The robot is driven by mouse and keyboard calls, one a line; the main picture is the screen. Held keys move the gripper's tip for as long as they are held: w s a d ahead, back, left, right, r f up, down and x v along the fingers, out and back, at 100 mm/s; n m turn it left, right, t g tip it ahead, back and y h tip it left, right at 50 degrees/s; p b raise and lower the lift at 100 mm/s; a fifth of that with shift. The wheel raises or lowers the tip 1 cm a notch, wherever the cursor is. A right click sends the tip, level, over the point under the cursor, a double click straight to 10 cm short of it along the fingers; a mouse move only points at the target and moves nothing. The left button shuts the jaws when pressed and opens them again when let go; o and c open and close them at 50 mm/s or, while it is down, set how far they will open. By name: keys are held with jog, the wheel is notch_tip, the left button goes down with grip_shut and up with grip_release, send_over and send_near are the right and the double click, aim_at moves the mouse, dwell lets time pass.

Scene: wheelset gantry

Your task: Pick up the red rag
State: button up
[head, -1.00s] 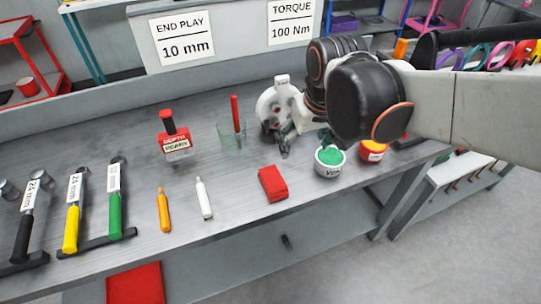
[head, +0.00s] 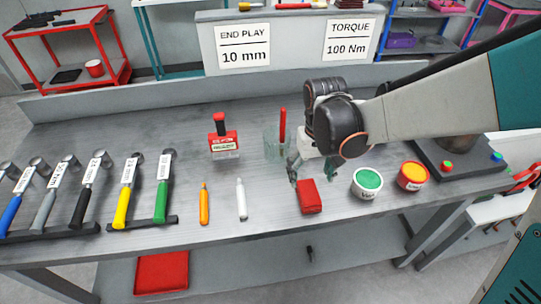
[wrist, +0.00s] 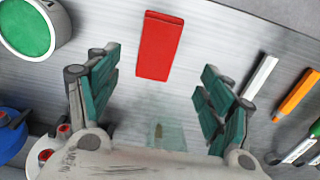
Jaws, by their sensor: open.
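The red rag (head: 310,197) is a small folded red block lying flat on the grey workbench, near its front edge. It also shows in the wrist view (wrist: 159,45) at the top middle, beyond and between the fingertips. My gripper (head: 313,173) is open and empty, pointing down just behind the rag in the head view. In the wrist view my gripper (wrist: 158,65) has its teal fingers spread wide, one on each side of the rag's line. The fingers appear apart from the rag; their exact height above the bench is unclear.
A white pen (head: 241,199) and orange pen (head: 204,204) lie left of the rag. A green-topped tub (head: 367,183) and orange-topped tub (head: 412,176) stand right. A glass (head: 272,146) with a red stick stands close behind-left of my gripper.

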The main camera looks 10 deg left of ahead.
aim_at(309, 192)
jog(key=shift+s+f+b, duration=0.1)
jog(key=shift+f+b, duration=0.4)
jog(key=shift+f, duration=1.45)
jog(key=f+b, duration=0.1)
jog(key=f, duration=0.1)
jog(key=f+b, duration=0.1)
jog(key=f, duration=0.2)
jog(key=shift+d, duration=0.2)
jog(key=shift+r, duration=0.15)
jog(key=c, duration=1.1)
